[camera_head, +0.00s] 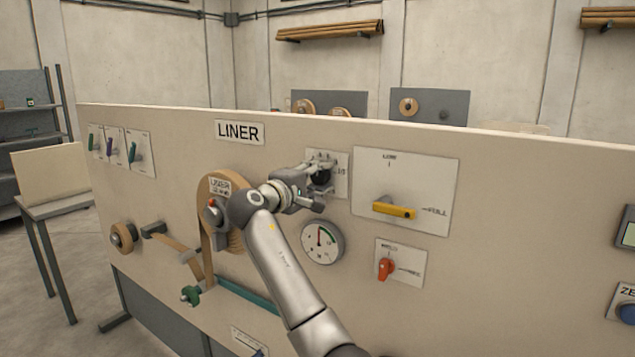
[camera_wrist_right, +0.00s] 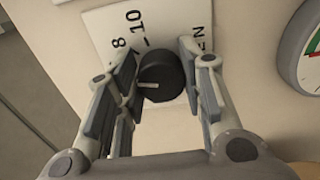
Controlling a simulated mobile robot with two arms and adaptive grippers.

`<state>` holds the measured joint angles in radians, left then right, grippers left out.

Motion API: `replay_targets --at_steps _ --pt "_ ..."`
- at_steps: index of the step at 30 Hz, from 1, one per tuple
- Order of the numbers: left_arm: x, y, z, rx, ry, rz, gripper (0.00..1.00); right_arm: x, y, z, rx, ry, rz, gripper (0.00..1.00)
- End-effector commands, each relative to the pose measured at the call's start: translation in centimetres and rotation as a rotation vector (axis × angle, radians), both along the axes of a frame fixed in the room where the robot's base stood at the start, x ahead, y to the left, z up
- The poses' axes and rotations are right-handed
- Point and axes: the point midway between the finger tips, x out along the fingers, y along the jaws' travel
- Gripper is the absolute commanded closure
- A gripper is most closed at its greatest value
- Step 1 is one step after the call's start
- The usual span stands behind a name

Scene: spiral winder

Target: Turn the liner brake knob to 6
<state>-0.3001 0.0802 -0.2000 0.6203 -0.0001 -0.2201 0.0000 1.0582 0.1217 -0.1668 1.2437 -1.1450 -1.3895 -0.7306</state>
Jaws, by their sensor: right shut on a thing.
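The black round knob (camera_wrist_right: 163,76) sits on a white scale plate (camera_wrist_right: 105,20) in the right wrist view. The plate shows 8, 10 and letters ending in "EN". A white pointer line on the knob points to the left, below the 8. The finger hides the scale there, so the number it meets cannot be read. My right gripper (camera_wrist_right: 160,85) is shut on the knob, one finger on each side. In the head view my right gripper (camera_head: 318,183) covers most of the plate (camera_head: 341,166) and part of the dark knob (camera_head: 322,177). My left gripper is out of view.
A round gauge (camera_head: 322,242) is just below the gripper. A yellow lever (camera_head: 394,210) and a red knob (camera_head: 385,268) are to the right. The liner reel (camera_head: 222,190) is to the left, beside my arm.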

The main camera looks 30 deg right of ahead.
Motion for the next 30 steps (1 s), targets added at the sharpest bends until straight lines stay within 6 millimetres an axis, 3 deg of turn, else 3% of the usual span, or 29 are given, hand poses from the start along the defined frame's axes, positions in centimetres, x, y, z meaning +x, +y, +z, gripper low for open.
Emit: replay_targets --at_steps 14,15,19,30 --pt "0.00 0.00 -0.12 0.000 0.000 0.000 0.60 0.02 0.03 -0.21 0.009 -0.008 -0.001 0.88" --pt "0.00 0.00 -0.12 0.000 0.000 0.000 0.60 0.02 0.03 -0.21 0.009 -0.008 -0.001 0.60" --pt "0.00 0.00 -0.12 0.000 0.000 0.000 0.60 0.02 0.03 -0.18 0.008 -0.009 0.000 0.44" --pt "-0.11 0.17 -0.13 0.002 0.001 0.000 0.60 -0.08 0.31 -0.06 0.006 -0.011 0.001 0.42"
